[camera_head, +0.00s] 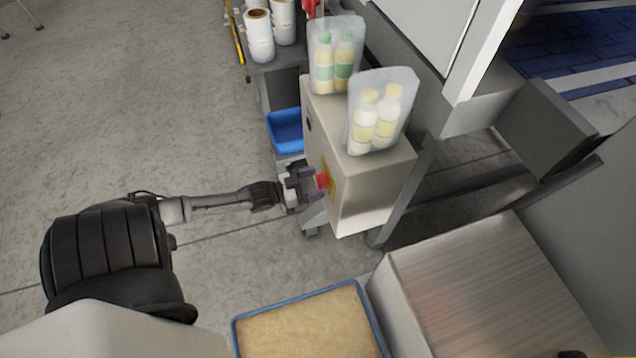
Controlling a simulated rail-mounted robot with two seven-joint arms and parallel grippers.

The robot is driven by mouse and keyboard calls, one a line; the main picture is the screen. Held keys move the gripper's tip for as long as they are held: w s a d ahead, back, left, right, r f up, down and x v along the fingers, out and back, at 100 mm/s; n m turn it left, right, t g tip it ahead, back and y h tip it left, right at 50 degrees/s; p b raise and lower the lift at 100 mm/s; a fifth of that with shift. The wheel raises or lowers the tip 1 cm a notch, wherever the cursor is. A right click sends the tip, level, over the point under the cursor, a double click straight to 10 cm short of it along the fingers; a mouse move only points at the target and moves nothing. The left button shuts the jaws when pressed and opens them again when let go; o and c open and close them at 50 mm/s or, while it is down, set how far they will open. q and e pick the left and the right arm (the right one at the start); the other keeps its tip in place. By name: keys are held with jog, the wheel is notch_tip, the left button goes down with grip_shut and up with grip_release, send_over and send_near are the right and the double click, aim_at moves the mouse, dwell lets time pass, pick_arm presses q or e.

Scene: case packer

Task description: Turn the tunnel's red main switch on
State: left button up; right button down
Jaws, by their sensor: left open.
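The red main switch (323,180) sits on a yellow plate on the left face of a beige cabinet (372,190). Its exact turn position is too small to tell. My left gripper (312,183) is at the switch, its open fingers pointing right at the red knob. I cannot tell whether the fingers touch it.
Two clear bags of bottles (378,115) (335,60) stand on the cabinet. A blue bin (286,131) and white rolls (259,36) are behind. A blue-rimmed tray (236,335) and a metal surface (490,290) are in front. Floor at left is clear.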

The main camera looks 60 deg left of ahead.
pick_arm(q)
jog(key=shift+w+d, duration=0.15)
jog(key=shift+w, duration=0.7)
jog(key=c, duration=0.9)
